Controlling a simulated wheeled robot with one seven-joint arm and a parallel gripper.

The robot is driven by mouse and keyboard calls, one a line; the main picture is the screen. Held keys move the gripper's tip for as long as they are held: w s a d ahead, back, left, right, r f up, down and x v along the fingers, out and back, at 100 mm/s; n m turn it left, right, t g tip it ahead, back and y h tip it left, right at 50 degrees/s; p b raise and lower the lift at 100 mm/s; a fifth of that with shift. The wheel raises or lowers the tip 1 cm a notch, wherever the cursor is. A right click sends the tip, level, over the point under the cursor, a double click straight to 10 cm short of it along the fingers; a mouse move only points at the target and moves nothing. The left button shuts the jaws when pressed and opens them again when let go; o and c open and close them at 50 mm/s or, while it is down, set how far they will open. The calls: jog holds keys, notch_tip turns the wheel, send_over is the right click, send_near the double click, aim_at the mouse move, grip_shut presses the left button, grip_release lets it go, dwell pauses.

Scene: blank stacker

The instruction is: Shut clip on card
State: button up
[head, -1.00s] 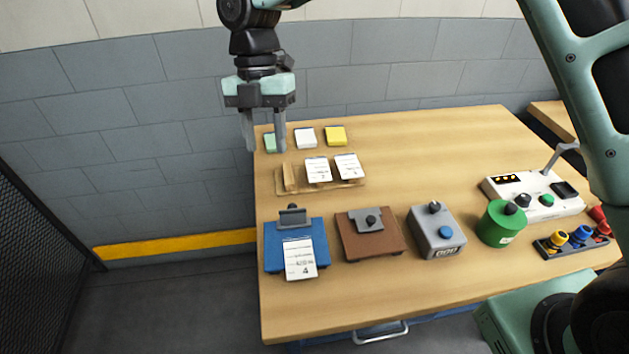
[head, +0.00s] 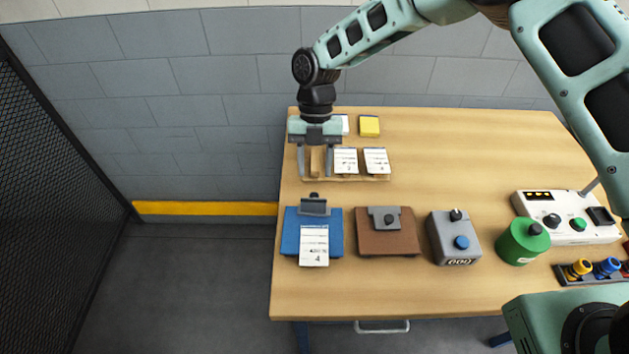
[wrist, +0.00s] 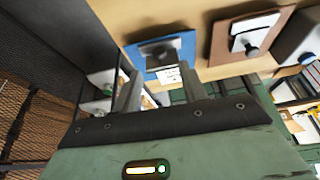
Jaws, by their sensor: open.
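A blue board (head: 291,238) lies at the front left of the table. A white card marked 4 (head: 314,248) lies on it, overhanging its front edge. A grey clip (head: 314,207) with a dark knob stands at the card's back end and looks raised, unlike the flat clip on the brown board. My gripper (head: 315,172) points down, open, behind the blue board and near the left end of the wooden rack. In the wrist view my gripper (wrist: 161,78) shows two separated fingers, with the blue board (wrist: 184,48), clip (wrist: 157,54) and part of the card (wrist: 170,75) beyond.
The wooden rack (head: 345,179) holds two white cards. A brown board (head: 387,242) with a flat grey clip, a grey box (head: 453,240), a green cylinder (head: 523,245) and a white control panel (head: 565,222) stand to the right. A yellow pad (head: 369,127) lies behind.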

aim_at(314, 202)
jog(key=shift+p+x, duration=0.85)
jog(key=shift+x, duration=2.2)
grip_shut()
